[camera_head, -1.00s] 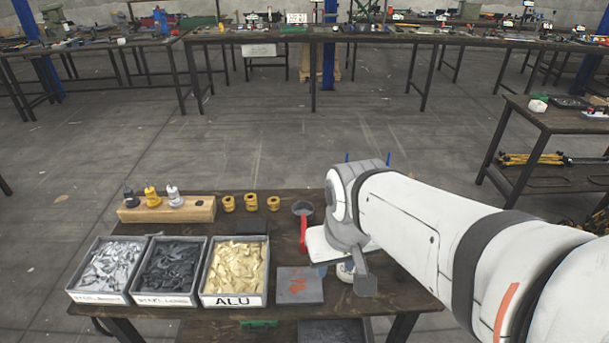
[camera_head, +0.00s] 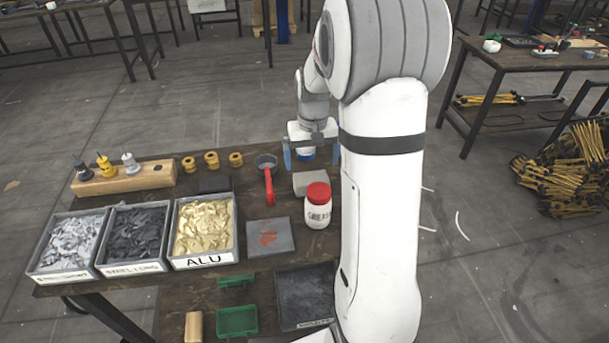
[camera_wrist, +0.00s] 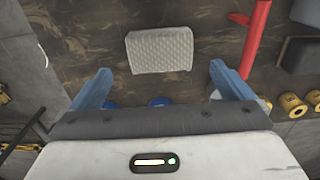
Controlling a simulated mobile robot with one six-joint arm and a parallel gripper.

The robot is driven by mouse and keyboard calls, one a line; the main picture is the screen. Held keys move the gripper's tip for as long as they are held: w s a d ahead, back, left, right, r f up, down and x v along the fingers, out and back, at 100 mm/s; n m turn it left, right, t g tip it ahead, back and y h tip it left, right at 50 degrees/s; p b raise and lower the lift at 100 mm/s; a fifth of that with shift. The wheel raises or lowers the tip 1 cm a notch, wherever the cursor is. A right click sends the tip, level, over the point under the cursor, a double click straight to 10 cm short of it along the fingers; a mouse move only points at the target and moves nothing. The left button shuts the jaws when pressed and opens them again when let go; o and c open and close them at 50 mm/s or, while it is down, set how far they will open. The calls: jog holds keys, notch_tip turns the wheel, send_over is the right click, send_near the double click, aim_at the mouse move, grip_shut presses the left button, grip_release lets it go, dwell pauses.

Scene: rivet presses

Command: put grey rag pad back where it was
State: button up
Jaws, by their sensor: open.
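The grey rag pad (camera_head: 308,183) lies flat on the table right of the red-handled cup, behind the grease jar. In the wrist view the pad (camera_wrist: 160,50) is pale grey and quilted, with bare wood around it. My gripper (camera_head: 311,158) is at the far side of the pad, with its two blue fingers spread wide. In the wrist view my gripper (camera_wrist: 160,72) is open and empty, and the pad lies ahead of the fingertips, roughly centred between them. I see no contact with the pad.
The red-lidded grease jar (camera_head: 318,206) stands close in front of the pad. The red-handled cup (camera_head: 268,178) is to its left. A dark red-stained plate (camera_head: 270,236), brass rings (camera_head: 211,160) and bins of rivets (camera_head: 205,229) are further left. Blue round things (camera_wrist: 160,101) show near my gripper.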

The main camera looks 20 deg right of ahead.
aim_at(311, 177)
jog(key=shift+w+d+f, duration=0.2)
jog(key=shift+w+f, duration=0.05)
jog(key=shift+f, duration=0.2)
notch_tip(311, 177, down, 8)
jog(key=shift+w+a+r, duration=0.1)
jog(key=shift+a+r, duration=0.05)
jog(key=shift+r, duration=0.05)
jog(key=shift+c, duration=0.4)
jog(key=c, duration=0.7)
jog(key=shift+r, duration=0.1)
